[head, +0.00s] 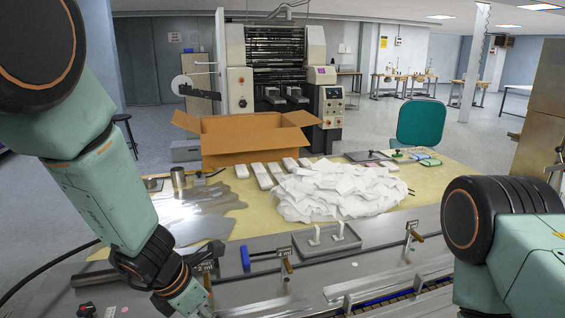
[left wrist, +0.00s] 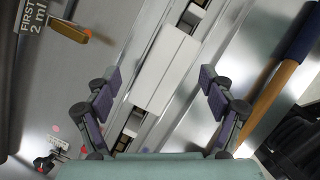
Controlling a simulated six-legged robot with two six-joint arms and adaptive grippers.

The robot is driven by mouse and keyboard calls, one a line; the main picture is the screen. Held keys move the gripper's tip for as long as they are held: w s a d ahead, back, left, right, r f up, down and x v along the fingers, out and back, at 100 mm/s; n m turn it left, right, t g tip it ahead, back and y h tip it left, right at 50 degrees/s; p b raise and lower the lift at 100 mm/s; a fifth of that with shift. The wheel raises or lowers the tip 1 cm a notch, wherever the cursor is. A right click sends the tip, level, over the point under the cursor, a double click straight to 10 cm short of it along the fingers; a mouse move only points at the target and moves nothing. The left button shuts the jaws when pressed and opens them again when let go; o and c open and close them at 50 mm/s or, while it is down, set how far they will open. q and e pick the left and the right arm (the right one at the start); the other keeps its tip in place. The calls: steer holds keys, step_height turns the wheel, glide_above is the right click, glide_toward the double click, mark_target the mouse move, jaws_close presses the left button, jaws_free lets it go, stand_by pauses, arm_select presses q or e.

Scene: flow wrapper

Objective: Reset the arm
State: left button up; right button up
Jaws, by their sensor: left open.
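My left arm comes in from the left in the head view, bent down over the front of the machine. My left gripper (head: 190,298) is low at the bottom edge there, and its fingertips are hard to make out. In the left wrist view my left gripper (left wrist: 162,88) is open, with two dark jointed fingers spread apart and nothing held between them. Beyond the fingers, a pale oblong block (left wrist: 165,68) lies in the metal infeed lane. Part of my right arm shows at the right of the head view; its gripper is out of frame.
A pile of white packets (head: 335,190) lies on the yellow table (head: 240,223), with an open cardboard box (head: 245,138) behind. A grey tray (head: 325,250) with two white upright pieces and a blue-handled tool (head: 245,258) are near the metal rails. A green chair (head: 420,122) stands behind.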

arm_select(q)
steer(key=shift+d+f+b, duration=0.1)
steer(key=shift+f+b, duration=0.35)
steer(key=shift+f, duration=0.75)
